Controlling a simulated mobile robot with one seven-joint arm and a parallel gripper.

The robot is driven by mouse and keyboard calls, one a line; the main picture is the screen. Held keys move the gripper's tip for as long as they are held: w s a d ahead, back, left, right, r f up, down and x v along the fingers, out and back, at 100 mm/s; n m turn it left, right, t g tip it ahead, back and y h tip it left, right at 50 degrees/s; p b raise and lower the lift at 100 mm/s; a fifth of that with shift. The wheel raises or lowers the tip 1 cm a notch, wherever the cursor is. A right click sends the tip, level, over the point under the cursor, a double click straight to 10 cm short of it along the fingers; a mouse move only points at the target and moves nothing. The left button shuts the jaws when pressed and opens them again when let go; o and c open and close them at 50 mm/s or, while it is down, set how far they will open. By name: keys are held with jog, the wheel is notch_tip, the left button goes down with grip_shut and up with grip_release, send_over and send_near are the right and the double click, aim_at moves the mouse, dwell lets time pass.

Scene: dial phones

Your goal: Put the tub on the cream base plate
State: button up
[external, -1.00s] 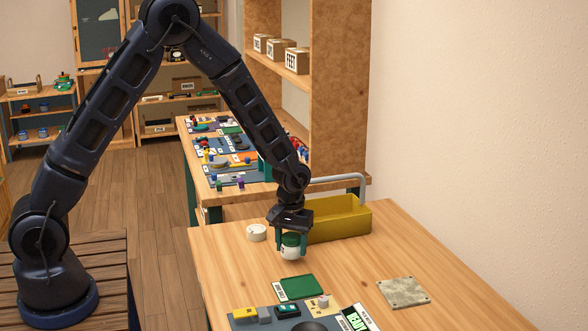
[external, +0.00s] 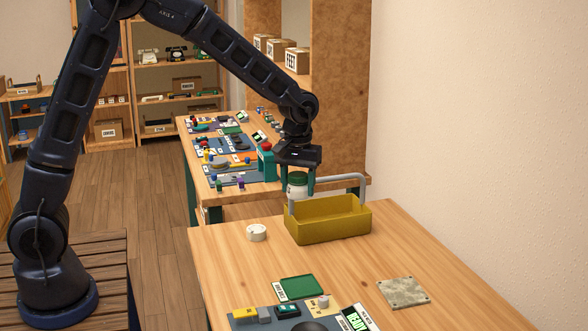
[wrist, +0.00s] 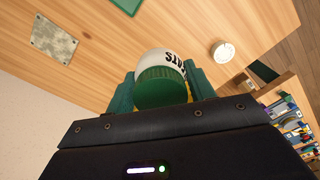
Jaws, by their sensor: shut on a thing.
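My gripper (external: 299,188) is shut on a white tub with a green lid (external: 297,180). It holds the tub upright in the air by the far left end of the yellow carrier. In the wrist view the tub (wrist: 165,78) sits between the green fingers, with dark lettering partly visible on its white side. The cream base plate (external: 403,292) is a mottled square lying flat and bare on the table's right side. It also shows at upper left in the wrist view (wrist: 55,43), well apart from the tub.
A yellow carrier (external: 335,226) with a raised grey handle stands on the table close to the tub. A white round dish (external: 257,232) is left of it. A green tray (external: 297,288) and a device panel (external: 262,319) lie in front. The table's middle is clear.

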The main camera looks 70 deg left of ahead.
jog(key=w+d+n, duration=0.1)
jog(key=w+d, duration=1)
jog(key=w, duration=0.2)
jog(key=n, duration=0.1)
send_over(403, 291)
notch_tip(403, 291, down, 19)
jog(key=shift+w+a+r, duration=0.1)
jog(key=shift+f, duration=0.2)
jog(key=o, duration=1)
